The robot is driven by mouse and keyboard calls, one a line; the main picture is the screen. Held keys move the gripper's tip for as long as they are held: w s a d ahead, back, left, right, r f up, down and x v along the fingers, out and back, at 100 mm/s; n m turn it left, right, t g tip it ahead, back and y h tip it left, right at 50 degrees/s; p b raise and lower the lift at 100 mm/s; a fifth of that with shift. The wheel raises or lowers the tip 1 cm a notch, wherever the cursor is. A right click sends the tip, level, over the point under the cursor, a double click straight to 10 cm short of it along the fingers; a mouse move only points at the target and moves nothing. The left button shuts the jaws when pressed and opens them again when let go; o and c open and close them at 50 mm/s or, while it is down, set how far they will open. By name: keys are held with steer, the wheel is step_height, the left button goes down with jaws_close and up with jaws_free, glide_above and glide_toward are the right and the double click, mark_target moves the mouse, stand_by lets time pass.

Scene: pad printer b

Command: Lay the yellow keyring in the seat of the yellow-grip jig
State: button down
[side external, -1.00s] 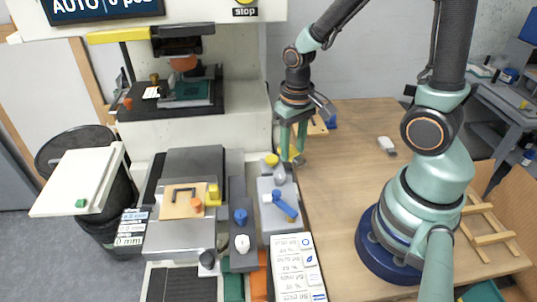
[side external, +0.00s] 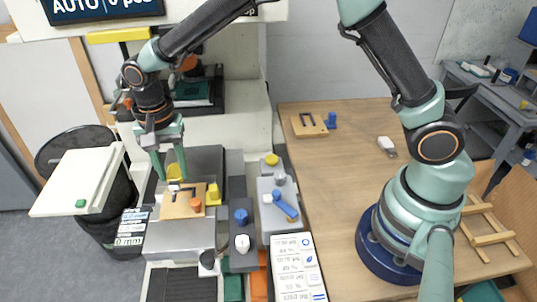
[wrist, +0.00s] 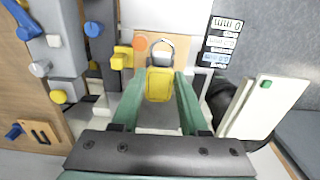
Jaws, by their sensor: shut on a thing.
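The yellow keyring (side external: 174,172) has a yellow tag and a metal ring. My gripper (side external: 171,177) is shut on the tag, above the far part of the wooden jig board (side external: 172,209). In the wrist view the keyring (wrist: 160,85) sits between my two green fingers (wrist: 158,80), its metal ring pointing away over the jig board (wrist: 184,52). The jig's yellow grip (side external: 213,194) is at the board's right edge; it also shows in the wrist view (wrist: 122,57). The keyring and ring hide part of the seat. I cannot tell whether the keyring touches the board.
An orange knob (side external: 196,205) stands on the jig board. A second wooden jig (side external: 309,125) with a blue grip (side external: 331,121) lies on the table to the right. A control panel with a blue lever (side external: 285,205) and knobs stands right of the jig. A white tray (side external: 104,185) is at left.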

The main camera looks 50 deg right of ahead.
steer(key=shift+a, duration=0.15)
glide_above(183, 205)
steer(key=shift+f, duration=3.1)
steer(key=shift+f, duration=0.9)
steer(key=c, duration=0.7)
jaws_free()
steer(key=shift+o, duration=0.2)
steer(key=shift+r, duration=0.1)
steer(key=shift+r, duration=1.45)
steer(key=o, duration=0.6)
steer(key=shift+c, duration=0.2)
